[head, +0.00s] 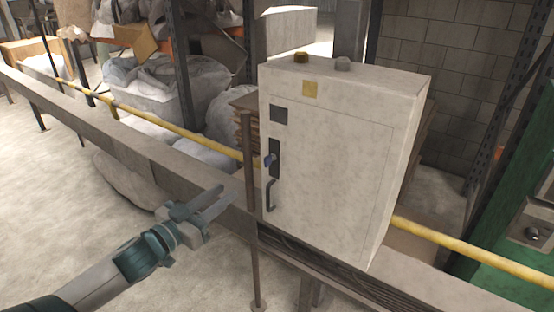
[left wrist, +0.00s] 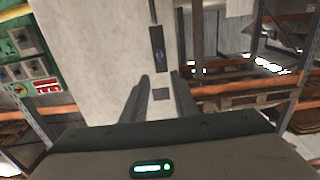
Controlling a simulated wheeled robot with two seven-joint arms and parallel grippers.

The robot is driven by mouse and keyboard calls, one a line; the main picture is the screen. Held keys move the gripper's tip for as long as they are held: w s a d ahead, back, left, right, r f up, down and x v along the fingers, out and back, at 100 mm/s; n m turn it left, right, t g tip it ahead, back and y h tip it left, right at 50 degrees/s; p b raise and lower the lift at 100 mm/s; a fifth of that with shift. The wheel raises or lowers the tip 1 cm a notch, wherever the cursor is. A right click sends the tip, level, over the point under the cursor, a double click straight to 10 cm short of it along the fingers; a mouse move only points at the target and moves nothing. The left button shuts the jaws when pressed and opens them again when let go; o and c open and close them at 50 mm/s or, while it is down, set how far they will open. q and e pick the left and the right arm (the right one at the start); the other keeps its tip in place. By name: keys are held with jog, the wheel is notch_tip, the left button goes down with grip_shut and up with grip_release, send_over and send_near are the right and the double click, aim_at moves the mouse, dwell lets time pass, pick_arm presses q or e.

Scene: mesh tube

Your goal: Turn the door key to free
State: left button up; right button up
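A pale metal cabinet (head: 335,165) stands at the centre of the head view, its door facing left-front. A small blue-grey key (head: 268,160) sits in a dark upright lock plate (head: 275,150) near the door's left edge, above a dark handle (head: 270,195). My left gripper (head: 228,193) is open and empty, left of the cabinet and lower than the key, apart from the door. In the left wrist view, the two spread fingers (left wrist: 160,75) point toward the door, with the lock plate (left wrist: 156,38) and key (left wrist: 158,55) beyond them. My right gripper is not seen.
A yellow rail (head: 180,133) and a grey beam (head: 140,148) run past the cabinet. A thin brown post (head: 250,175) stands just left of the door. Shelves with wrapped sacks (head: 160,85) are behind. A green panel with buttons shows in the left wrist view (left wrist: 40,87).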

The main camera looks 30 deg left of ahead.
aim_at(265, 162)
pick_arm(q)
jog(key=shift+d+r, duration=0.1)
jog(key=shift+d, duration=0.05)
